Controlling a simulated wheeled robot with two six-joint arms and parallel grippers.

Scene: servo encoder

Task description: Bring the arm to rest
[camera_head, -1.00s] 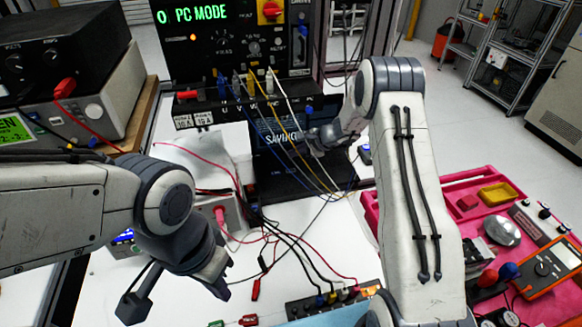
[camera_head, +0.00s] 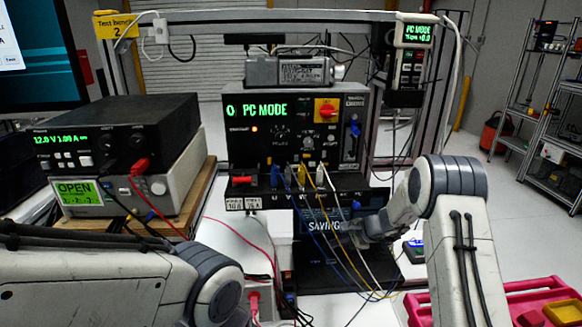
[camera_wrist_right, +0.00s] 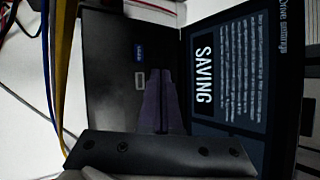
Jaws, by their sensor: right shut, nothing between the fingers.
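My right arm (camera_head: 470,235) comes in from the lower right and bends at its upper joint toward the drive unit. Its gripper (camera_head: 345,238) is over the open black laptop (camera_head: 330,276), in front of the screen that reads SAVING. In the right wrist view the gripper's fingers (camera_wrist_right: 160,92) are shut with nothing between them, and the laptop (camera_wrist_right: 110,60) lies behind them. I cannot tell whether they touch it. My left arm (camera_head: 110,285) shows at the lower left. Its gripper is out of the picture.
The drive unit (camera_head: 290,130) reads PC MODE, and coloured cables (camera_head: 335,225) hang from it close to my right gripper. A power supply (camera_head: 115,140) stands at the left. A pink tray (camera_head: 530,300) is at the lower right. Open floor lies beyond the bench.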

